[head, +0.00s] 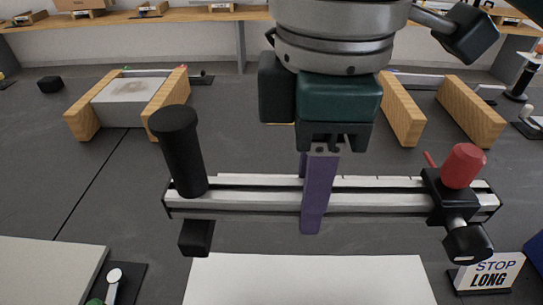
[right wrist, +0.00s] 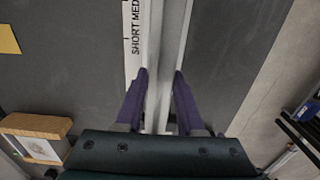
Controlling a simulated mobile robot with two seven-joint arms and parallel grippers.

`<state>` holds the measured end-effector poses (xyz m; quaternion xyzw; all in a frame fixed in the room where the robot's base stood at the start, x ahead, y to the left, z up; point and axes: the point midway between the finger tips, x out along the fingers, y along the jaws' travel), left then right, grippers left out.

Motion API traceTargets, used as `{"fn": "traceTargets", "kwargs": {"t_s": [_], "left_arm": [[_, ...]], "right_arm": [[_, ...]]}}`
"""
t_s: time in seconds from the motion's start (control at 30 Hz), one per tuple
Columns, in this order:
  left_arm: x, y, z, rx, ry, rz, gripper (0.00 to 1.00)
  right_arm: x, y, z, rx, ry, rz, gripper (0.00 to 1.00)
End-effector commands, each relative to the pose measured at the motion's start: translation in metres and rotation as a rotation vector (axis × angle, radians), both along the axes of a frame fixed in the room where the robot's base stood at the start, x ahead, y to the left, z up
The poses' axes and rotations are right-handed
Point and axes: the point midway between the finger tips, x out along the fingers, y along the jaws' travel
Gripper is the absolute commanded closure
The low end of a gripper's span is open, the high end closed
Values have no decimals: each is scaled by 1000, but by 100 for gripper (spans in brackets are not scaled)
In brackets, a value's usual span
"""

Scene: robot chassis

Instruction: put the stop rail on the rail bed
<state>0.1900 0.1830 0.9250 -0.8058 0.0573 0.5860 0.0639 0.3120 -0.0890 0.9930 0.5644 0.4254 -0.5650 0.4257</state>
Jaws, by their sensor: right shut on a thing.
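The stop rail (head: 258,198) is a long silver bar lying crosswise in the head view. It has a black post (head: 181,150) at its left and a black stop with a red knob (head: 463,165) at its right. My right gripper (head: 314,200) is above its middle, its purple fingers on either side of the bar, shut on it. The rail (right wrist: 160,60) runs between the fingers in the right wrist view. A rail bed cannot be told apart under or around the rail. My left gripper is not in view.
A white strip marked SHORT MED (right wrist: 133,40) lies along the rail. A STOP LONG sign (head: 490,272) stands at lower right. Wooden blocks stand behind at left (head: 90,110) and right (head: 402,108). A white panel (head: 310,280) lies in front.

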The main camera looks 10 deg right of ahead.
Motion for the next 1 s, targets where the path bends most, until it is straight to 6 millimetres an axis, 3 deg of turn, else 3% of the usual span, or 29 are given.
{"fn": "traceTargets", "kwargs": {"t_s": [0.1,0.33,0.57,0.8,1.0], "left_arm": [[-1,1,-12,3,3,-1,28],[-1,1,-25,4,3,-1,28],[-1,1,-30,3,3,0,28],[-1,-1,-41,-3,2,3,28],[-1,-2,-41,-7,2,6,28]], "right_arm": [[-1,-1,-40,-3,4,-2,100],[0,-1,-97,-1,1,0,100],[1,-1,-118,-1,-2,1,100],[0,-1,-154,-1,-1,0,100],[1,-1,-157,-1,-3,1,100]]}}
